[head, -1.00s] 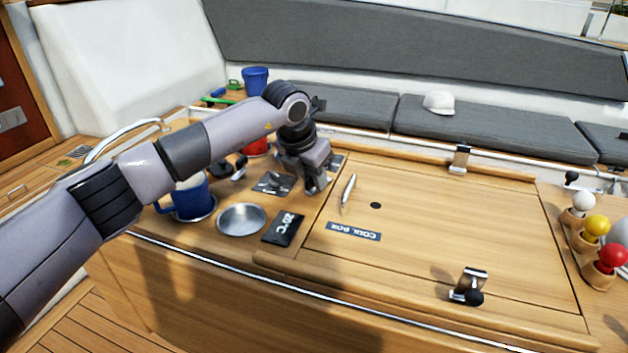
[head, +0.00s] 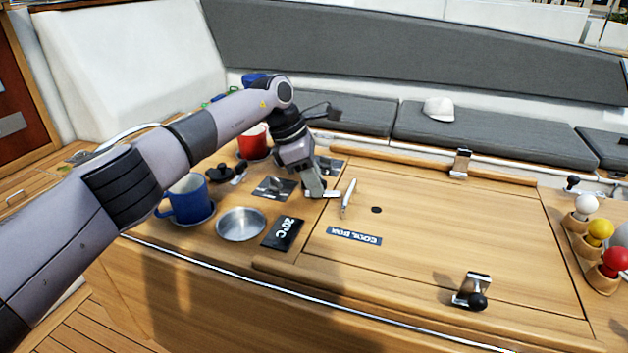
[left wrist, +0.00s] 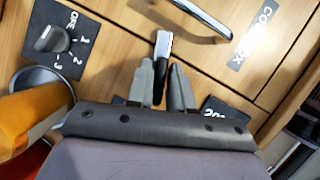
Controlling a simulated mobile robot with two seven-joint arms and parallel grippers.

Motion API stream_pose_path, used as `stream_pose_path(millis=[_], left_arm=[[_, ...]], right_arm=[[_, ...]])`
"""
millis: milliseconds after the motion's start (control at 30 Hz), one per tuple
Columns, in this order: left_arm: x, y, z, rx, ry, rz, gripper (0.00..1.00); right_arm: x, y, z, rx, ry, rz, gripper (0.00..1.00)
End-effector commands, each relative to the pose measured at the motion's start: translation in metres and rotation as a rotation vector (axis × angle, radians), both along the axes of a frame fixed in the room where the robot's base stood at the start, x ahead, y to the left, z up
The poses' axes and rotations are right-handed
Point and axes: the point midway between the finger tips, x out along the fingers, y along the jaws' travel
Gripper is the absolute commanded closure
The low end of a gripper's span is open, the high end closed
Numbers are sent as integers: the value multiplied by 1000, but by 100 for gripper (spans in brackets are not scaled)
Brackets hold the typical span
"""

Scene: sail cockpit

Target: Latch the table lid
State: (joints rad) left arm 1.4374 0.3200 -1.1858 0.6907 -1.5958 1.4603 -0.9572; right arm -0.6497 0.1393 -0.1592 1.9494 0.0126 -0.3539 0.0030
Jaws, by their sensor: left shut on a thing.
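The wooden table lid (head: 445,225) lies flat and closed, with a COOL BOX label (head: 354,236) and a slim silver handle (head: 348,197). A chrome latch (head: 328,194) is at the lid's left edge. My left gripper (head: 314,191) is there, shut on it. In the left wrist view, the latch (left wrist: 163,45) shows a chrome end beyond the fingertips and a black part between them. Whether it is fastened cannot be told. Another latch (head: 473,291) with a black knob stands at the front edge, and one more (head: 460,163) at the back edge. My right gripper is not in view.
A blue mug (head: 187,200), a metal dish (head: 241,224), a 20°C panel (head: 284,233) and a red mug (head: 253,142) stand left of the lid. Red, yellow and white knobs (head: 600,230) line the right side. The lid's middle is clear.

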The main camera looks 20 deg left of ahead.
Motion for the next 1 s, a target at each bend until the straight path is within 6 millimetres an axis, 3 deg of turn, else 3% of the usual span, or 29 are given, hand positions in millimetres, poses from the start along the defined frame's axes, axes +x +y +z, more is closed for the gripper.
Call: stream_pose_path(millis=[500, 1000], left_arm=[[1, 0, 0, 3, 0, -232, 100], [-1, 0, 0, 3, -2, -330, 100]], right_arm=[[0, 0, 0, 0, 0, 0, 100], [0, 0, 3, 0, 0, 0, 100]])
